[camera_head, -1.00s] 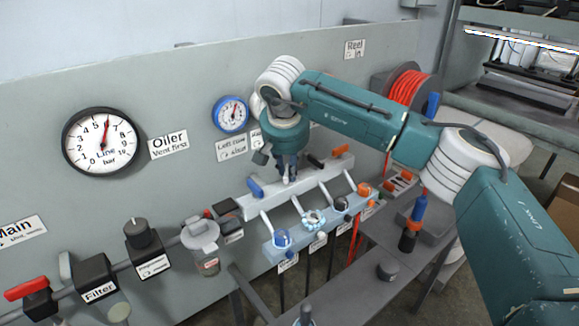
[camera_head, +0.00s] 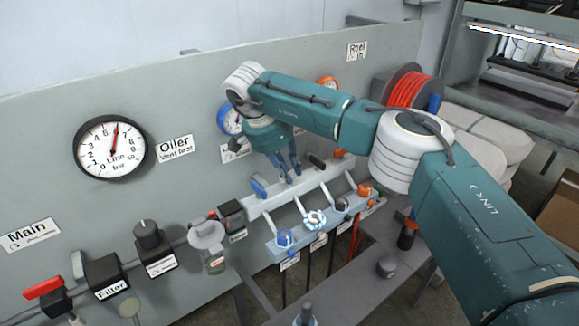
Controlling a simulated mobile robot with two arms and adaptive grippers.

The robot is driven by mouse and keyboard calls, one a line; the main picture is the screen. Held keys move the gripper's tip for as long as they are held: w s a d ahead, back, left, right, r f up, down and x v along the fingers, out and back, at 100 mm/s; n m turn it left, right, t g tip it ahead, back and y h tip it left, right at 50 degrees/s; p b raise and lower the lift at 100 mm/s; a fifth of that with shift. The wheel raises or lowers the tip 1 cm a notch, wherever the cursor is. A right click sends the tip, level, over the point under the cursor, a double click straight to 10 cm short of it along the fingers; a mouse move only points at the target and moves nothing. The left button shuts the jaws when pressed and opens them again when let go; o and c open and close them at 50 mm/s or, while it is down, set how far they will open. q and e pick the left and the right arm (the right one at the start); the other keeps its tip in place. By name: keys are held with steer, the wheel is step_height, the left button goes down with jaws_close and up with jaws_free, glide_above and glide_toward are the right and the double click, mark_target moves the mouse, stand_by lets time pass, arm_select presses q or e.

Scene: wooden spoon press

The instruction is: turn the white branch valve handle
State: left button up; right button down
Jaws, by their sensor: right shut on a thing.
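The white branch valve handle is mostly hidden by the fingers of my right gripper, on the upper white manifold (camera_head: 263,206), between a blue handle (camera_head: 258,188) and a black handle (camera_head: 317,162). My right gripper (camera_head: 291,174) points down with its blue-grey fingers around that spot, shut on the handle. How far the handle is turned cannot be made out. My left gripper is not in view.
An orange handle (camera_head: 340,153) is at the manifold's right end. Below is a row of couplings (camera_head: 314,219). The grey panel (camera_head: 200,90) carries the line gauge (camera_head: 112,147) and a partly covered blue-rimmed gauge (camera_head: 226,118). A red hose reel (camera_head: 408,93) is at right.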

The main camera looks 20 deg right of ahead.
steer(key=shift+r+m, duration=0.1)
steer(key=shift+m, duration=0.2)
steer(key=c, duration=1.6)
jaws_free()
steer(key=shift+c, duration=0.2)
steer(key=v, duration=1.2)
steer(key=shift+w, duration=0.2)
